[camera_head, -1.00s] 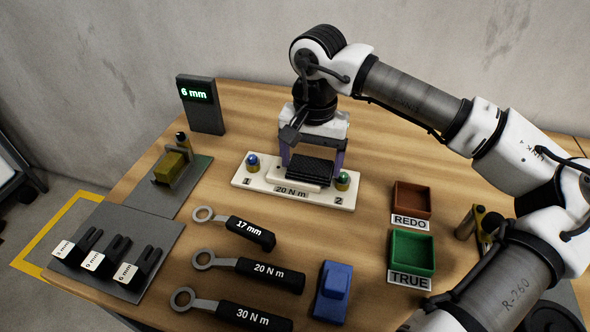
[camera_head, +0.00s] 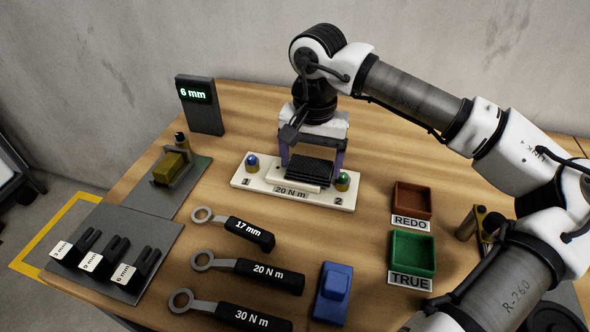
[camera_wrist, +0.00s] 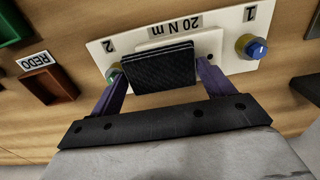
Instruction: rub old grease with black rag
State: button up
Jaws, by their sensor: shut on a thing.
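The black rag (camera_head: 309,170) is a dark, ridged pad held between the purple fingers of my gripper (camera_head: 312,160). In the wrist view the rag (camera_wrist: 160,68) spans the gap between the fingers of my gripper (camera_wrist: 160,78). It is over the middle of the white plate (camera_head: 240,178), which is labelled 20 N m and also shows in the wrist view (camera_wrist: 228,50). The rag looks low on a raised pale block of the plate; I cannot tell whether it touches. No grease shows; the rag and fingers hide part of the plate.
Bolts with a blue top (camera_head: 252,163) and a green top (camera_head: 343,181) stand at the plate's ends. Wrenches (camera_head: 269,275), a blue block (camera_head: 332,293), a REDO tray (camera_head: 412,199) and a TRUE tray (camera_head: 412,252) lie in front. A 6 mm display (camera_head: 201,106) stands behind.

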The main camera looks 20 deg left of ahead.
jog(key=shift+w+d+r, duration=0.1)
jog(key=shift+w+d, duration=0.05)
jog(key=shift+d, duration=0.25)
jog(key=shift+w+r+p, duration=0.1)
jog(key=shift+r+p, duration=0.2)
jog(key=shift+r, duration=0.25)
jog(key=shift+d+r, duration=0.25)
jog(key=shift+d, duration=0.05)
jog(key=shift+a+f, duration=0.1)
jog(key=shift+a, duration=0.5)
jog(key=a+p, duration=0.1)
jog(key=a, duration=0.2)
jog(key=a+p, duration=0.2)
jog(key=a, duration=0.1)
jog(key=shift+s+f, duration=0.1)
jog(key=shift+s, duration=0.1)
jog(key=shift+a+f, duration=0.1)
jog(key=shift+a, duration=0.2)
